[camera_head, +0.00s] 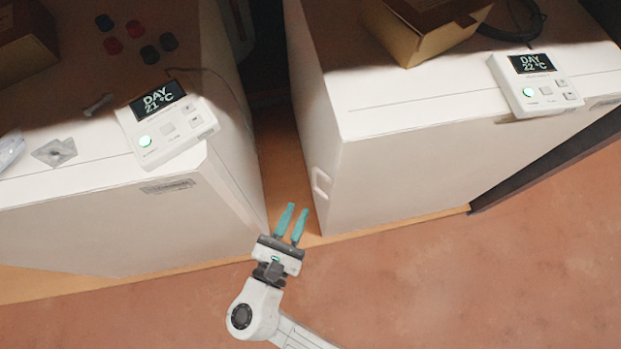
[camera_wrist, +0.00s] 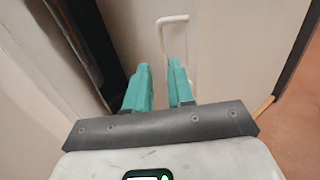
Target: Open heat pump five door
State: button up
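Two white heat pump cabinets stand side by side, a left one (camera_head: 90,235) and a right one (camera_head: 430,170). Both appear closed, and I cannot read a number on either. The right cabinet has a pale handle (camera_head: 321,183) near its left front edge. A white bar handle (camera_wrist: 172,18) shows in the wrist view on a pale panel, beyond my fingertips and partly hidden by them. My gripper (camera_head: 297,208) has teal fingers, apart with nothing between them. It is before the gap between the cabinets, below the handle in the head view. Its fingers also show in the wrist view (camera_wrist: 159,66).
A control panel (camera_head: 165,125) reading 21 °C sits on the left cabinet, another (camera_head: 537,85) reading 22 °C on the right. A cardboard box (camera_head: 425,30) is on the right cabinet. The reddish floor (camera_head: 480,280) in front is clear. A dark narrow gap separates the cabinets.

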aim_at(313, 177)
jog(key=b+x, duration=0.1)
jog(key=x, duration=0.7)
jog(key=shift+w, duration=0.25)
jog(key=shift+c, duration=0.2)
grip_shut()
jog(key=shift+f, duration=0.1)
dwell(0.8)
